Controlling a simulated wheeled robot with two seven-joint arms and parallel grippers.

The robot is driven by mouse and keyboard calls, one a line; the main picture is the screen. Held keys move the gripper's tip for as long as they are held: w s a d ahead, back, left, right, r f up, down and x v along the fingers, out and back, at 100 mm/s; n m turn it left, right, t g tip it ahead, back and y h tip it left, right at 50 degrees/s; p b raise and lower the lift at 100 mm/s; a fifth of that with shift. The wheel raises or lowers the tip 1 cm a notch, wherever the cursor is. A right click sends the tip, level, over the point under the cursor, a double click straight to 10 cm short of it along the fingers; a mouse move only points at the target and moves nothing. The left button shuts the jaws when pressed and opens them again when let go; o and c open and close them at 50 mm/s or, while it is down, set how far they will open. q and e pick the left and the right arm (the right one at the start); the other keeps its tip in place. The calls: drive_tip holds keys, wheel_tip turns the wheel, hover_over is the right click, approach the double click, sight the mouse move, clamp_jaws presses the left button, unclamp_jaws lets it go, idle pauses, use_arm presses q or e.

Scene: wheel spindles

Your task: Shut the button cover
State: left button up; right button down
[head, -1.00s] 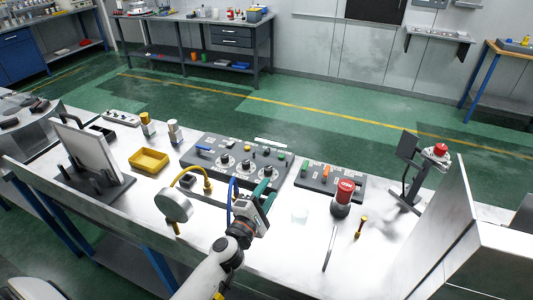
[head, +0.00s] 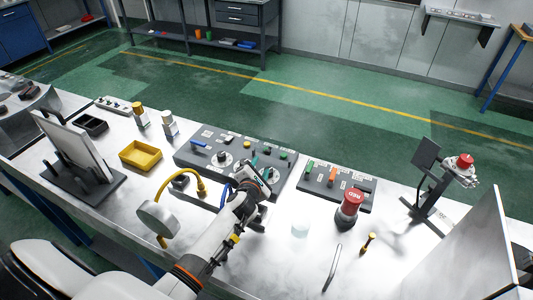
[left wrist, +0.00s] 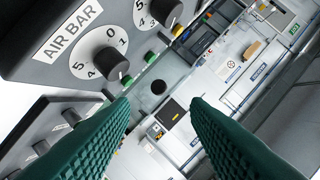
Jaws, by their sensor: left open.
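No part is plainly readable as a button cover. A small clear, pale block (head: 300,230) lies on the bench in front of the panels; I cannot tell if it is the cover. A red push button (head: 352,197) on a dark round base stands right of it. Another red button (head: 465,160) sits on a stand at the right, beside a dark tilted plate (head: 426,153). My left gripper (head: 262,172) is open and empty at the large control panel (head: 185,160). In the left wrist view its green fingers (left wrist: 160,104) are apart, near the knobs of the panel (left wrist: 70,80).
A smaller panel (head: 310,187) with an orange switch stands to the right. A yellow tray (head: 140,156), a tilted screen (head: 72,145) and a round gauge (head: 157,220) are at the left. A silver rod (head: 332,268) and brass pin (head: 368,243) lie in front. A tall metal sheet (head: 480,245) borders the right.

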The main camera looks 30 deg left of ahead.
sight(267, 153)
use_arm(q)
drive_tip(key=x, duration=0.3)
drive_tip(key=shift+w+f, duration=0.1)
drive_tip(key=shift+w, duration=0.2)
drive_tip(key=b+x, duration=0.1)
drive_tip(key=x, duration=0.3)
drive_tip(key=shift+w+a+f, duration=0.15)
drive_tip(key=shift+w, duration=0.4)
drive_tip(key=shift+w+a, duration=0.1)
drive_tip(key=shift+w, duration=0.1)
clamp_jaws()
use_arm(e)
drive_tip(key=shift+w+f, duration=0.15)
drive_tip(key=shift+f, duration=0.45)
